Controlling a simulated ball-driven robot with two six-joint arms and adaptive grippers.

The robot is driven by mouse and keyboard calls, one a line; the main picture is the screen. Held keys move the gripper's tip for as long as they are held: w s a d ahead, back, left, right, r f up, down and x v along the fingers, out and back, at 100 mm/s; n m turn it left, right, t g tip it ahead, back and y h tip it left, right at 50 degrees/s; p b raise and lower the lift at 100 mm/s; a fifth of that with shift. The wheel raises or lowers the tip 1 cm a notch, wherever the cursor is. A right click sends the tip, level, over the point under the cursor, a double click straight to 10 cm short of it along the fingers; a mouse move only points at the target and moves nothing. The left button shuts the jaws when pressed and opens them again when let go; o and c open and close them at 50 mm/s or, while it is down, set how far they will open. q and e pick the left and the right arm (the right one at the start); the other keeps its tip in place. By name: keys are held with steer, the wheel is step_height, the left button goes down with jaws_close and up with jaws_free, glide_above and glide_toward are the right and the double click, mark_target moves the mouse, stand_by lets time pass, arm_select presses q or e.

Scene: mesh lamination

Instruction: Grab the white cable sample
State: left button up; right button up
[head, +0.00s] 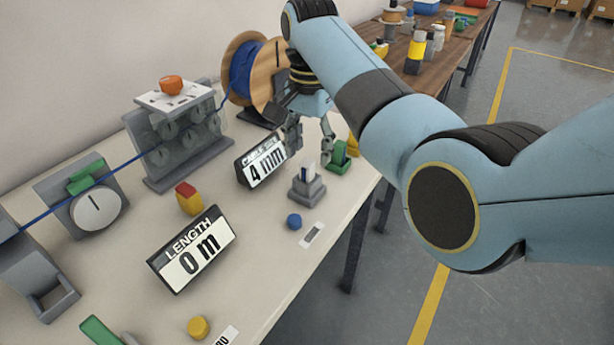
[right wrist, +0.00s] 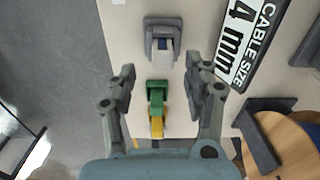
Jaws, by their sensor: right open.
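The white cable sample (head: 307,172) stands upright in a small grey holder (head: 306,190) near the front edge of the table. Its top shows white with a dark blue part. In the right wrist view the sample (right wrist: 162,46) sits in its grey holder (right wrist: 163,28), beyond the fingertips. My right gripper (head: 310,145) is open and empty, above and behind the sample in the head view. In the right wrist view its fingers (right wrist: 161,78) are spread wide, with the sample ahead between their lines. My left gripper is not in view.
A green holder (head: 339,156) stands close by the right gripper's fingers, with a yellow one behind. The "4 mm" sign (head: 264,163) is left of the gripper. A blue button (head: 294,221) lies in front. A cable spool (head: 245,70) stands behind.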

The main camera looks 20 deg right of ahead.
mark_target(307, 162)
steer(key=f, duration=0.4)
steer(key=shift+a+f, duration=0.25)
jaws_close()
